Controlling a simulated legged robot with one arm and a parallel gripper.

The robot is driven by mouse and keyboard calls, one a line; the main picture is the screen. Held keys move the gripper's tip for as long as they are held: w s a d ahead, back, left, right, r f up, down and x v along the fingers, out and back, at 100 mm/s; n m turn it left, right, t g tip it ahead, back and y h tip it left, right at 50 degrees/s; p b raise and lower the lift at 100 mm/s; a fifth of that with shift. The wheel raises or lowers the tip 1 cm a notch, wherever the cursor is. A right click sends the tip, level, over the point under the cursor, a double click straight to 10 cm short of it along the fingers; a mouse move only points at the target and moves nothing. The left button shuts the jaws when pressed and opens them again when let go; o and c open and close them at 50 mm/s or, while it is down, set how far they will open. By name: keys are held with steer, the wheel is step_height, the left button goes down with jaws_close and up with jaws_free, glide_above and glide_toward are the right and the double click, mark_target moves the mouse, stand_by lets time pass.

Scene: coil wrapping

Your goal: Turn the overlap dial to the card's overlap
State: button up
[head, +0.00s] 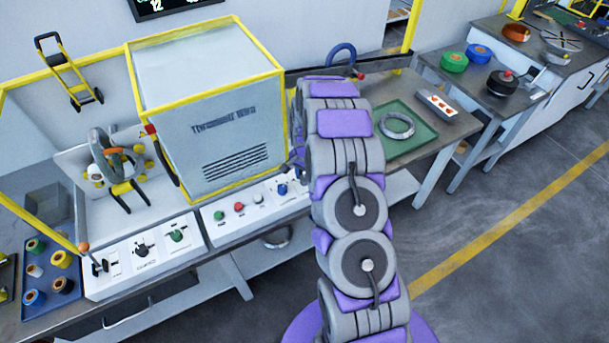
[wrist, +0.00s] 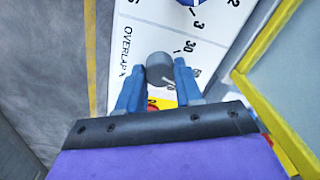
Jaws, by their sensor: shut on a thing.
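The overlap dial (wrist: 160,68) is a dark grey knob on a white panel (wrist: 150,35) marked "OVERLAP" in the wrist view. Scale marks, including a "30", lie to its right. My gripper (wrist: 157,77) has its two blue fingers on either side of this knob and is shut on it. The knob's pointer cannot be made out, so its setting is unclear. In the head view my arm hides the gripper and the overlap dial. No card with a readable overlap value shows.
A blue knob (head: 282,188) sits on the panel left of my arm. The large wrapping machine housing (head: 215,110) with yellow edges stands close behind the panel. A green tray (head: 415,137) holding a coil (head: 397,126) lies right of my arm.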

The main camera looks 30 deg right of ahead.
steer(key=shift+w+r, duration=0.1)
steer(key=shift+w, duration=0.05)
steer(key=o, duration=1)
steer(key=shift+o, duration=0.2)
step_height(320, 180, up, 17)
steer(key=p, duration=0.2)
steer(key=shift+s+d, duration=0.15)
steer(key=shift+s, duration=0.05)
